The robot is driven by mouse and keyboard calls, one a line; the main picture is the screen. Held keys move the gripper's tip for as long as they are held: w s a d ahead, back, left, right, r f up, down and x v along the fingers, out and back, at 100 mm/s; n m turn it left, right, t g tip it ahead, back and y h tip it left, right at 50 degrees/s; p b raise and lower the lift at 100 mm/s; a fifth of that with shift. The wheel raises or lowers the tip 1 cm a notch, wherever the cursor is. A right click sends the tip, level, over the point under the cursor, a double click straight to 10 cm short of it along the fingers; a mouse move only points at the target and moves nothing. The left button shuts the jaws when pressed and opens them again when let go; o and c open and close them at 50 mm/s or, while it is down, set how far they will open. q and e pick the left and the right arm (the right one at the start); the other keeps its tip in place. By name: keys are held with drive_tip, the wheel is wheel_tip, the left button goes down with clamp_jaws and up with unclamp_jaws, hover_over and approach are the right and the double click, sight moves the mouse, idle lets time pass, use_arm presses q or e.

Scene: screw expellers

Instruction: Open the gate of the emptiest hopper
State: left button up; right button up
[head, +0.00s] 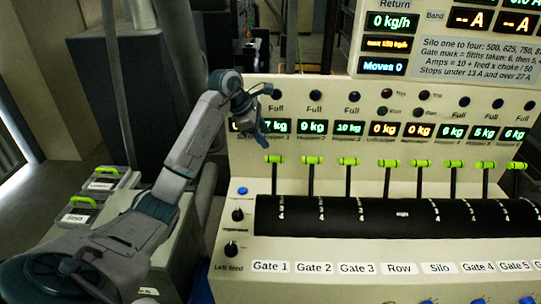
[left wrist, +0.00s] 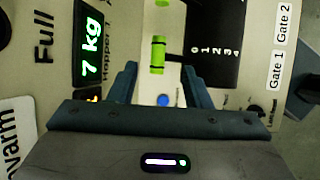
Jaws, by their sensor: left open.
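My left gripper (head: 262,125) is open and empty in front of the Hopper 1 readout, above the green-handled Gate 1 lever (head: 274,159). In the left wrist view a green handle (left wrist: 157,54) lies beyond the fingers (left wrist: 162,85), within the gap as seen, not gripped. Readouts appear as 7 kg for Hopper 1 (head: 280,127), 9 kg for Hopper 2 (head: 312,128), 10 kg for Hopper 3 (head: 348,129), then 6 kg (head: 452,132), 5 kg (head: 485,133) and 6 kg (head: 515,134). The Gate 5 lever (head: 488,164) stands up like the others. My right gripper is out of view.
Row (head: 393,161) and Silo (head: 420,162) levers stand between Gate 3 and Gate 4 levers. A black numbered cover (head: 375,225) runs below the handles. Bins with green handles (head: 100,182) stand at left. Space before the panel's right half looks clear.

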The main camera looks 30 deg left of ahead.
sight(271, 157)
use_arm(q)
drive_tip(key=shift+g+y, duration=0.3)
drive_tip(key=shift+y, duration=0.1)
drive_tip(key=p+x, duration=0.1)
drive_tip(key=x, duration=0.1)
drive_tip(key=a+p+x, duration=0.1)
drive_tip(key=p+x, duration=0.1)
drive_tip(key=x, duration=0.1)
drive_tip(key=p+x, duration=0.1)
drive_tip(key=x, duration=0.2)
drive_tip(key=shift+s+a+f, duration=0.1)
drive_tip(key=shift+a+f, duration=0.15)
drive_tip(key=shift+f, duration=0.15)
drive_tip(key=shift+w+d+f+p, duration=0.1)
drive_tip(key=shift+w+f+p, duration=0.2)
drive_tip(key=shift+f, duration=0.4)
drive_tip(key=shift+s, duration=0.1)
drive_tip(key=shift+r, duration=0.15)
drive_tip(key=c, duration=0.9)
clamp_jaws()
